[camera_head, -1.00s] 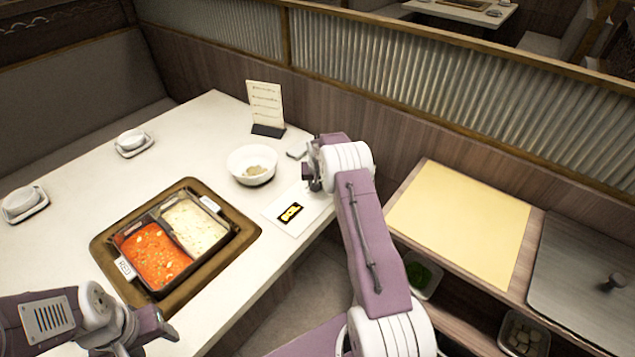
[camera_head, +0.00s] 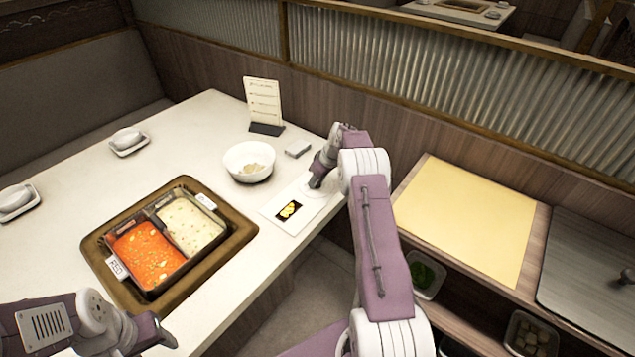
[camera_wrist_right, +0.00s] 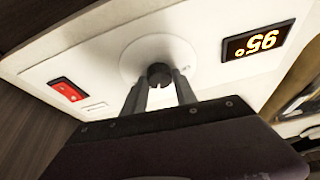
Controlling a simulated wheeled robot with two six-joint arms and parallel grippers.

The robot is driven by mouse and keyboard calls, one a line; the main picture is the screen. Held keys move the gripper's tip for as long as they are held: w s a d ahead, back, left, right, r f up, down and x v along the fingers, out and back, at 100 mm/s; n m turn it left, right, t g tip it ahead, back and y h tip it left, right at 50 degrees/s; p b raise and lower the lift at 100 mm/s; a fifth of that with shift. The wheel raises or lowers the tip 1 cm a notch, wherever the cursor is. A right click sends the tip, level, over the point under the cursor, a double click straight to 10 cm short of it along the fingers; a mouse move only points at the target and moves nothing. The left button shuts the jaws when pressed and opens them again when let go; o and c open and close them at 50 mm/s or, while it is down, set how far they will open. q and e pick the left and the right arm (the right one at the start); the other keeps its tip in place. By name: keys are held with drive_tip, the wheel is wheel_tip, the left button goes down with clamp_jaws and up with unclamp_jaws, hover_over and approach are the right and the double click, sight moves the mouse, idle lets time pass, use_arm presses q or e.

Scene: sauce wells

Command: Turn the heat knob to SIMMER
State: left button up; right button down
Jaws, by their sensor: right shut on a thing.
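The heat knob (camera_wrist_right: 160,74) is a small dark knob on a round white disc (camera_wrist_right: 135,62) of the white control panel (camera_head: 313,213). My right gripper (camera_wrist_right: 159,82) is shut on the knob, one finger on each side, in the right wrist view. In the head view my right gripper (camera_head: 317,184) reaches down to the panel and hides the knob. The lit display (camera_head: 288,211) also shows in the right wrist view (camera_wrist_right: 258,42), upside down, reading 95°. No SIMMER mark can be made out. My left gripper (camera_head: 158,338) is at the lower left, its jaws unclear.
A red switch (camera_wrist_right: 67,90) sits on the panel beside the knob. A two-part pot (camera_head: 188,265) with red and pale broth is set in the table. A white bowl (camera_head: 248,161) and a menu stand (camera_head: 264,104) are near my right gripper.

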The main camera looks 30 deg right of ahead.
drive_tip(key=shift+n, duration=0.3)
idle(0.4)
drive_tip(key=c, duration=1)
unclamp_jaws()
drive_tip(key=v, duration=0.9)
